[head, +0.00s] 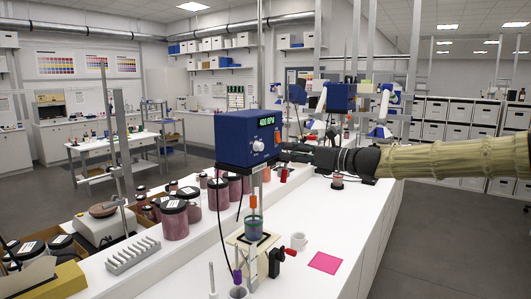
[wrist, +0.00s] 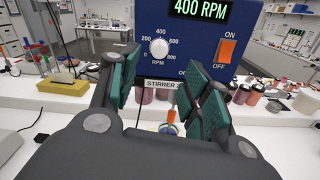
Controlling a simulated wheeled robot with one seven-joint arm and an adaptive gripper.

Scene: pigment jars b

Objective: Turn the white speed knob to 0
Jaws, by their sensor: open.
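The blue stirrer box (head: 247,143) stands above the white bench; its display reads 400 RPM in both views. The white speed knob (wrist: 159,48) is on its front panel, ringed by a printed RPM scale with 400 at the top. In the head view the knob (head: 257,145) is small, and its pointer cannot be made out. My gripper (wrist: 163,72) is open and empty, facing the panel. In the wrist view the knob shows above and between its two fingers, not touched by them. In the head view my gripper (head: 290,152) is just right of the box.
An orange ON/OFF switch (wrist: 227,52) sits right of the knob. A beaker (head: 254,228) stands under the stirrer. Dark-lidded jars (head: 175,222) stand to the left.

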